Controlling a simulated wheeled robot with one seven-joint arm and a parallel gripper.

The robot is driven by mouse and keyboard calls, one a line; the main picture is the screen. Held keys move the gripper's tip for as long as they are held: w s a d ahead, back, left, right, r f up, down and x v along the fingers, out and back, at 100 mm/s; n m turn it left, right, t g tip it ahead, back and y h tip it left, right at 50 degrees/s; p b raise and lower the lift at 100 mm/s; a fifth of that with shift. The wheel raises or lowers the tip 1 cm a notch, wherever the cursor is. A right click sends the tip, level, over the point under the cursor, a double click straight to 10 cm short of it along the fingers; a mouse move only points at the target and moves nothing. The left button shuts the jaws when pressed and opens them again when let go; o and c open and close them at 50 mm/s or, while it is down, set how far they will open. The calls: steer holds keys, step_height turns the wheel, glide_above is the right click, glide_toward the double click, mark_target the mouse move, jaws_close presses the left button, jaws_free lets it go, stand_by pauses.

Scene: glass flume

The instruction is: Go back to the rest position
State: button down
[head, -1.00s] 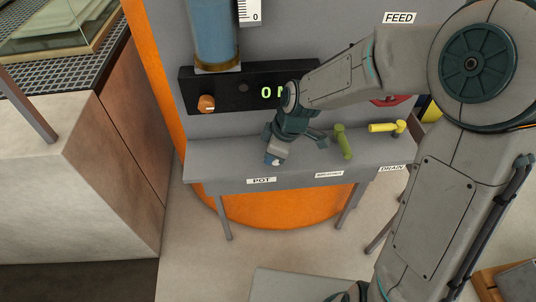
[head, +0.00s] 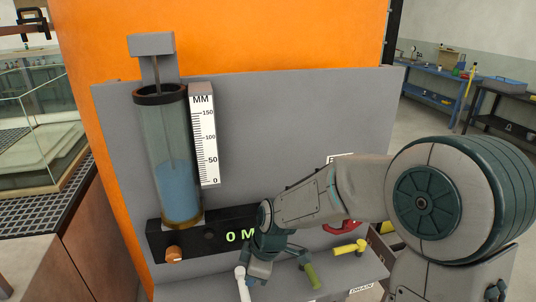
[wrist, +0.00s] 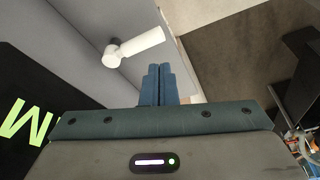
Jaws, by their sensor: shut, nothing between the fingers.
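My gripper (head: 257,278) hangs over the grey shelf at the lower middle of the head view, with its fingertips hard to make out there. In the wrist view its two blue fingers (wrist: 158,84) are together with nothing between them. A white lever handle (head: 243,284) is just left of the gripper in the head view. The wrist view shows the white lever (wrist: 135,47) beyond the fingertips, apparently clear of them. My arm reaches in from the right and hides part of the panel.
A green handle (head: 309,274) and a yellow handle (head: 350,247) stand right of the gripper. A glass cylinder (head: 168,145) with blue liquid and a millimetre scale (head: 203,135) are at left. A black box (head: 200,236) with an orange knob (head: 174,253) sits below them.

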steer(key=s+d+r+m+t+h, duration=0.1)
steer(key=s+d+r+m, duration=0.2)
steer(key=s+d+m, duration=0.1)
steer(key=s+d+r+m+t+h+b, duration=0.1)
steer(key=s+d+r+m, duration=0.2)
steer(key=d+m, duration=0.4)
steer(key=s+d+r+m+t+h+b, duration=0.1)
steer(key=s+d+r+m, duration=0.3)
steer(key=d, duration=0.5)
steer(key=shift+s+m+t, duration=0.3)
steer(key=shift+s+m, duration=0.7)
steer(key=shift+a+r, duration=0.1)
